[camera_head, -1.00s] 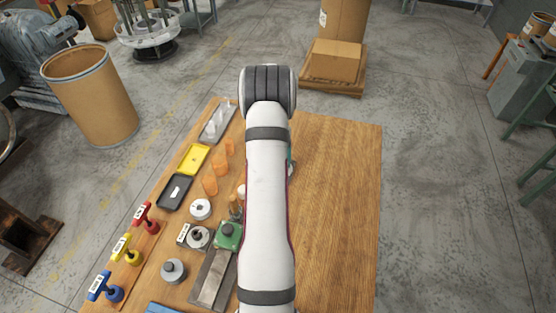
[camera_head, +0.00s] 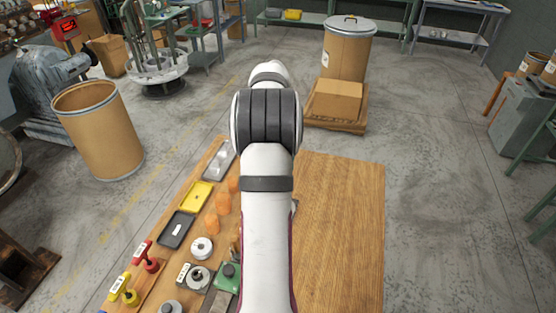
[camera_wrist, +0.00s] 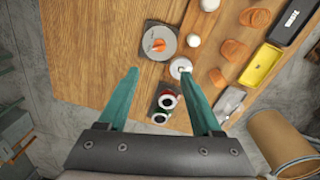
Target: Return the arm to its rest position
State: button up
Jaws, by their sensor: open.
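My gripper (camera_wrist: 160,95) shows in the wrist view with its two teal fingers spread wide apart and nothing between their tips. It hangs above the wooden table (camera_wrist: 90,45), near the table's edge. In the head view my white arm reaches out over the table (camera_head: 340,220) and its links hide the gripper. Past the fingers in the wrist view are a grey plate with an orange piece (camera_wrist: 160,42), a white ring-shaped part (camera_wrist: 180,68) and a small dark device with red and green rings (camera_wrist: 160,108).
The table's right half is clear. A cardboard drum (camera_head: 98,130) stands left; a boxed pallet (camera_head: 337,100) stands beyond the table.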

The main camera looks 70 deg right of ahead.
jog(key=shift+r, duration=0.2)
jog(key=w+a+r+n, duration=0.2)
jog(key=w+a+r, duration=0.1)
jog(key=w+a, duration=0.4)
jog(key=w+a+r+n, duration=0.1)
jog(key=w+a+r, duration=0.3)
jog(key=a, duration=0.5)
jog(key=w+a+n+t+y, duration=0.1)
jog(key=w+a+n, duration=0.15)
jog(key=a, duration=1.45)
jog(key=s+a+f+n, duration=0.1)
jog(key=s+a+n, duration=0.1)
jog(key=s+a, duration=0.4)
jog(key=s+a+f+n+y, duration=0.1)
jog(key=s+a+n, duration=0.1)
jog(key=s+a, duration=0.4)
jog(key=a, duration=0.4)
jog(key=shift+s+a+f+g, duration=0.2)
jog(key=shift+f+g, duration=0.1)
jog(key=shift+f, duration=0.1)
